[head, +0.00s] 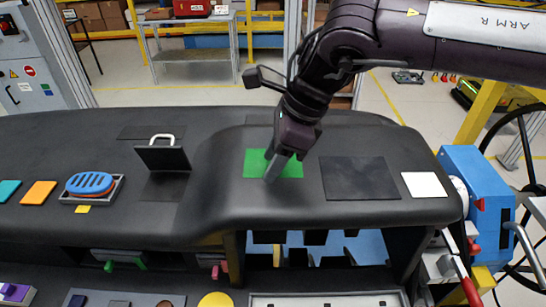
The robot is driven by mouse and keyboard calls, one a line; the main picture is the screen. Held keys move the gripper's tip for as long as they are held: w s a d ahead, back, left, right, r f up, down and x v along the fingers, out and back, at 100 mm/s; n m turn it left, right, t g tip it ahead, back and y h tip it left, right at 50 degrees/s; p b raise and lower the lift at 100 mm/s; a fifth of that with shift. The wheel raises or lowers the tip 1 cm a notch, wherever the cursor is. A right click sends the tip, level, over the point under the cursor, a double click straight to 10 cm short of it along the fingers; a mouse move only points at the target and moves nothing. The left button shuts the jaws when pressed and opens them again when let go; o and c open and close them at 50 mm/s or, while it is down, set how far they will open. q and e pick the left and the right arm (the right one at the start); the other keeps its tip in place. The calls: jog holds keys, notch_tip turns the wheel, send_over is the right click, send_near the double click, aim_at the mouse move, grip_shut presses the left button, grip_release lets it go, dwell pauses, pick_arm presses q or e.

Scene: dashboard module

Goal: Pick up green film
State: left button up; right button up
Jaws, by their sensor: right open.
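The green film (256,158) is a flat green square on the black dashboard top, right of the middle. My right gripper (274,173) comes down from the upper right with its fingers over the film, hiding part of it. I cannot tell whether the fingertips touch the film. The gripper is open with nothing seen between the fingers. My left gripper is not in view.
A dark square panel (358,178) and a white square (424,185) lie right of the film. A compartment with a raised, handled lid (163,157) stands to the left. Farther left are a blue oval vent (90,184), an orange square (39,192) and a teal square (8,190).

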jog(key=shift+s, duration=0.15)
jog(key=shift+c, duration=1.4)
grip_shut()
jog(key=shift+r, duration=0.15)
